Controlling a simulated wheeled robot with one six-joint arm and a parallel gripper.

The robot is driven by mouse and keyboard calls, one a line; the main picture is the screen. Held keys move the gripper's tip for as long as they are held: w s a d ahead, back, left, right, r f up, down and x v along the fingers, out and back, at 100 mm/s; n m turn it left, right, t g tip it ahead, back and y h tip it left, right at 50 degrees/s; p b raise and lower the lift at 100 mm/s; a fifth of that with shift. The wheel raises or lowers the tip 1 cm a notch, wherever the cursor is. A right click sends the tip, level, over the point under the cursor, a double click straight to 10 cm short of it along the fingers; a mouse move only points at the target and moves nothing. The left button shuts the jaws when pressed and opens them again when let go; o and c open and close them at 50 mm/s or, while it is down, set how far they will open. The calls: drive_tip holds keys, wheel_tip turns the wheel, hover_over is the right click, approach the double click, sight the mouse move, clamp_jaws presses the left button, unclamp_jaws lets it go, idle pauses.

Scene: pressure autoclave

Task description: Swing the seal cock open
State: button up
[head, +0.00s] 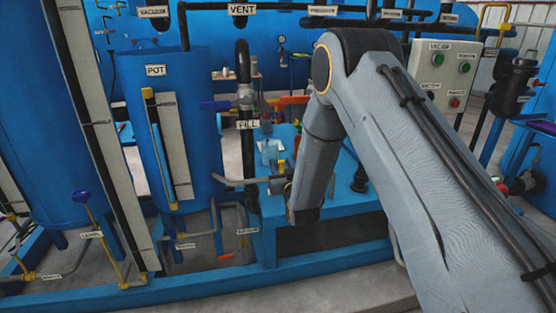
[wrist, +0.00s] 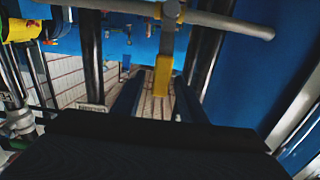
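In the wrist view, a yellow-ended lever (wrist: 162,75) hangs down from a grey valve body on a horizontal grey pipe (wrist: 225,22). It looks like the seal cock's handle, but I can read no seal label. My gripper (wrist: 157,82) is open, with its two dark fingers apart and nothing held. The yellow end shows between and just beyond the fingertips; I cannot tell whether they touch. In the head view, my forearm hides most of my gripper and the valve. A grey pipe (head: 240,181) runs in from the left there.
The blue pot (head: 188,110) stands left of my arm. The black fill pipe (head: 243,75) rises beside it. A blue base frame (head: 200,282) crosses the floor in front. A control box (head: 440,75) is at right. In the wrist view, a yellow fitting (wrist: 20,30) sits upper left.

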drive_tip(key=shift+x, duration=2.05)
clamp_jaws()
